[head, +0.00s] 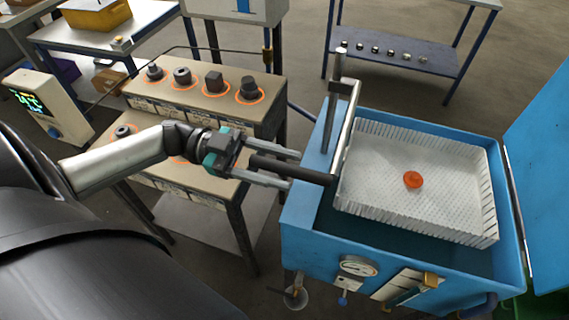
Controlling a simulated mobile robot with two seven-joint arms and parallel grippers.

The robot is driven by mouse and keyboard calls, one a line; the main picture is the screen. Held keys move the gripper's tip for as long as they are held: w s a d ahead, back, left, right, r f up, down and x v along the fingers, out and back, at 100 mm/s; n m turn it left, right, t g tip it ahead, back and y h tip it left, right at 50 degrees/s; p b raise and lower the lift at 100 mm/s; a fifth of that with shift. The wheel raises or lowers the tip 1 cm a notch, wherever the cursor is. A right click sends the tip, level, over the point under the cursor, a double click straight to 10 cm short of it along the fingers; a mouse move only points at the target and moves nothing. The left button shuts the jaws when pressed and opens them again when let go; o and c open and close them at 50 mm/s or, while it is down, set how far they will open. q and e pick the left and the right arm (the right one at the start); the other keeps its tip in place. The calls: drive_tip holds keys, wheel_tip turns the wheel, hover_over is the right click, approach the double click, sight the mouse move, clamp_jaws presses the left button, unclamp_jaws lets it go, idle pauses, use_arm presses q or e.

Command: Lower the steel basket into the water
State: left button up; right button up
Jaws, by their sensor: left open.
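The steel basket (465,232) is a pale mesh tray inside the blue tank (300,232). An orange, hot-looking round piece (413,180) lies on its floor. Dark teal, which looks like water, shows beside the basket's front wall; I cannot tell whether the basket touches it. A metal lever (347,130) stands at the tank's left edge, and a dark bar handle (318,177) sticks out leftward from its lower end. My left gripper (296,169) is open, with its fingers on either side of this handle. My right gripper is not in view.
The tank's blue lid (545,150) stands open at the right. A gauge (358,266) and a valve are on the tank's front. A bench with several dark pieces in orange rings (249,91) is at the left. A blue-shelved table (400,55) stands behind.

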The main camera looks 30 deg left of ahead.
use_arm(q)
drive_tip(key=shift+w+d, duration=0.15)
drive_tip(key=shift+d, duration=0.4)
clamp_jaws()
idle(1.1)
